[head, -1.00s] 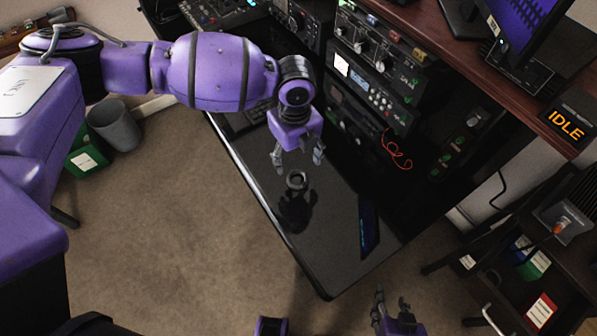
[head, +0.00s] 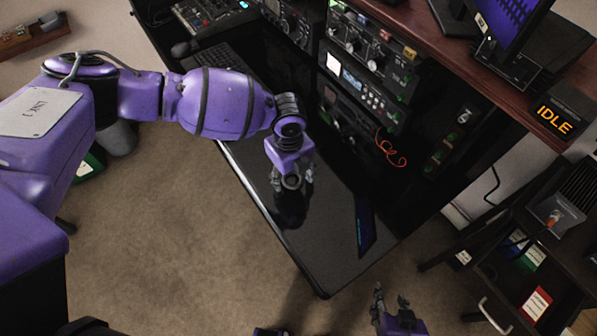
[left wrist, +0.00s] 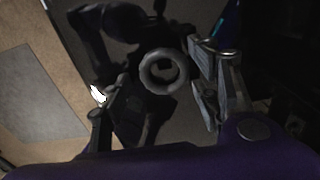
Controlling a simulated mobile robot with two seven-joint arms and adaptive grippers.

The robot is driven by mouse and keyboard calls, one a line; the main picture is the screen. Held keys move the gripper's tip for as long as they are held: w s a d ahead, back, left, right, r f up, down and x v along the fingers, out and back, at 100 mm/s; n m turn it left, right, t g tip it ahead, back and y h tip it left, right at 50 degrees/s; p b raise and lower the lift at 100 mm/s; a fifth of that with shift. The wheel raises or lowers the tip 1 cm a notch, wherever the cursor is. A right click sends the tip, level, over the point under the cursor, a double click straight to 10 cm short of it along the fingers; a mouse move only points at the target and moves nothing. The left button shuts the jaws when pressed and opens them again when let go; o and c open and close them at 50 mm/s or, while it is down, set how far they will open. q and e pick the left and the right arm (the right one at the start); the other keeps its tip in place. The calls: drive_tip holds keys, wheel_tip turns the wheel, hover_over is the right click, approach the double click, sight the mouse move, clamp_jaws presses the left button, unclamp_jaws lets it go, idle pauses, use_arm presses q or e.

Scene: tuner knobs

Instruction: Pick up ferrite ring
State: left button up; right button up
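The ferrite ring (head: 291,182) is a small dark grey ring on the glossy black desk top (head: 318,262). My left gripper (head: 292,182) is open above the desk, with its fingers on either side of the ring in the head view. In the left wrist view the ring (left wrist: 148,72) lies between the spread fingers of the left gripper (left wrist: 160,95), with gaps showing on both sides. Whether the fingertips are level with the ring is hard to tell. My right gripper (head: 391,302) is open and empty at the bottom, off the desk.
Radio equipment (head: 365,85) and a loose red cable (head: 388,150) stand behind. A dark cart (head: 510,265) is at the right. The front desk end is clear.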

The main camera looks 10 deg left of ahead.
use_arm(q)
drive_tip(key=c, duration=0.8)
drive_tip(key=shift+c, duration=0.4)
